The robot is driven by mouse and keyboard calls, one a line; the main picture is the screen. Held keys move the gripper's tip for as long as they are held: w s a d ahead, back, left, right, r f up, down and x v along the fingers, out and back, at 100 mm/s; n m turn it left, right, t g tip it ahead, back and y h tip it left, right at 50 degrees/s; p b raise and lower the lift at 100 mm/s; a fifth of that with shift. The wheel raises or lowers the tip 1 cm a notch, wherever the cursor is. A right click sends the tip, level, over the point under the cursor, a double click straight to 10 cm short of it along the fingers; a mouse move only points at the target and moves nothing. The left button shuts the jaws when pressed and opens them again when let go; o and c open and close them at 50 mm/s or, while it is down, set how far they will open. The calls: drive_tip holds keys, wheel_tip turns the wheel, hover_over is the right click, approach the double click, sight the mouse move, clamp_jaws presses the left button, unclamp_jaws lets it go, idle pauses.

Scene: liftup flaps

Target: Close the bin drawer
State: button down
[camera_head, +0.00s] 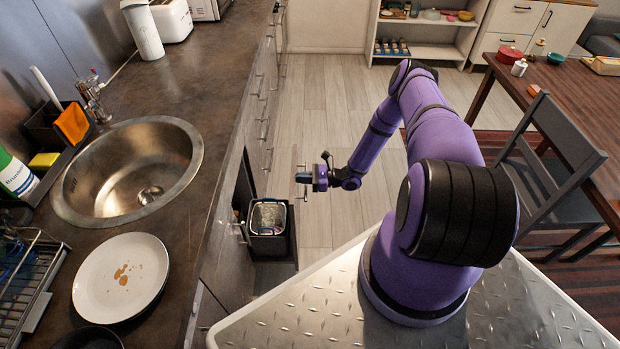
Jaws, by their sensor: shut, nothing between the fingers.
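The bin drawer (269,246) stands pulled out from the lower cabinet under the sink counter, with a dark bin (268,217) with a pale liner in it. My gripper (300,178) is beyond the bin in the picture and slightly to its right, above the floor. It points left toward the cabinet fronts. Its fingers are small here; they are shut and hold nothing. Whether the gripper touches the drawer front cannot be told from this view. The inside of the cabinet behind the bin is mostly hidden by the counter.
The counter (215,75) with a round sink (128,172) and a white plate (121,278) runs along the left. A chair (550,165) and a wooden table (545,85) stand at the right. Open shelves (425,35) are at the back. The floor (325,110) between is clear.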

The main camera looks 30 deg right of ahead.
sight(292, 177)
drive_tip(key=x, duration=1.7)
drive_tip(key=shift+w+a, duration=0.1)
drive_tip(key=v, duration=1.3)
drive_tip(key=shift+s+d, duration=0.2)
drive_tip(key=shift+s, duration=0.05)
drive_tip(key=s+a, duration=0.1)
drive_tip(key=s, duration=0.1)
drive_tip(key=s+a+f, duration=0.2)
drive_tip(key=s, duration=0.1)
drive_tip(key=shift+s+a+f, duration=0.25)
drive_tip(key=shift+s+a, duration=0.1)
drive_tip(key=x, duration=1.3)
drive_tip(key=shift+w+a, duration=0.2)
drive_tip(key=shift+a, duration=0.15)
drive_tip(key=x, duration=0.4)
drive_tip(key=shift+w+a, duration=0.1)
drive_tip(key=shift+w, duration=0.05)
